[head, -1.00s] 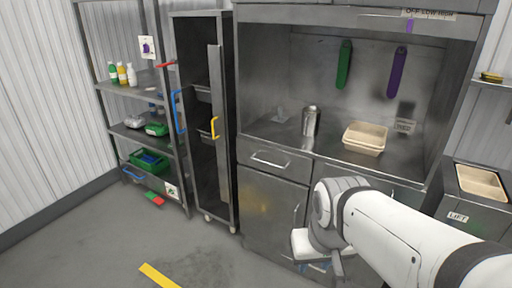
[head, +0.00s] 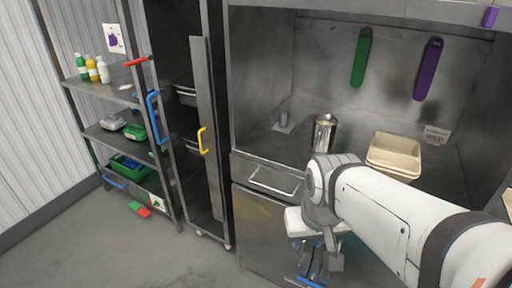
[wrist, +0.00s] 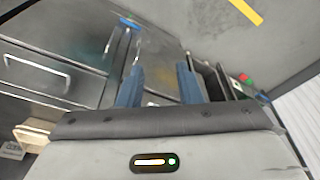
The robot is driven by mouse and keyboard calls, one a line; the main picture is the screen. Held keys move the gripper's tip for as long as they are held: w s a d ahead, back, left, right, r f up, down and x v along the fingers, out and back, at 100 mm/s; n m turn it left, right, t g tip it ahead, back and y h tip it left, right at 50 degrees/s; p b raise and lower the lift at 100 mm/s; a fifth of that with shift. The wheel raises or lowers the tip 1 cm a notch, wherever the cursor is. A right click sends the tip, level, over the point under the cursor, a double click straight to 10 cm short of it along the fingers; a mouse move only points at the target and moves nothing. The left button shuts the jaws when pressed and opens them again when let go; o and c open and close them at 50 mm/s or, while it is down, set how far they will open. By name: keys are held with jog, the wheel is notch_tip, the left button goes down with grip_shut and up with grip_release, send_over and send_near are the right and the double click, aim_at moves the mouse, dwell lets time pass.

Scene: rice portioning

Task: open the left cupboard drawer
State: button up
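The left cupboard drawer (head: 266,173) is in the metal cupboard under the worktop and looks shut in the head view. Its pale bar handle (head: 274,186) faces me. My gripper (head: 319,262) is low in front of the cupboard, right of and below that handle, and apart from it. In the wrist view its two blue fingers (wrist: 159,86) stand apart with a gap between them. A pale bar handle (wrist: 36,70) on a drawer front shows at the left there; I cannot tell which drawer it is. The arm hides much of the cupboard's right side.
A beige tray (head: 394,152) and a steel canister (head: 324,134) stand on the worktop. A tall cabinet with a yellow handle (head: 202,141) on its open door stands left of the cupboard. A shelf rack (head: 108,92) is farther left. The floor at front left (head: 110,240) is clear.

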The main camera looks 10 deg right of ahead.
jog(key=shift+a+r, duration=0.1)
jog(key=m+t+y+b, duration=0.3)
jog(key=m+t+b, duration=1.1)
jog(key=m+b, duration=0.35)
send_near(272, 190)
jog(key=d+x, duration=0.1)
jog(key=x, duration=0.4)
jog(key=b+x, duration=0.1)
jog(key=x, duration=0.2)
jog(key=a+x, duration=0.1)
jog(key=x, duration=0.2)
jog(key=shift+s, duration=0.15)
jog(key=shift+c, duration=0.4)
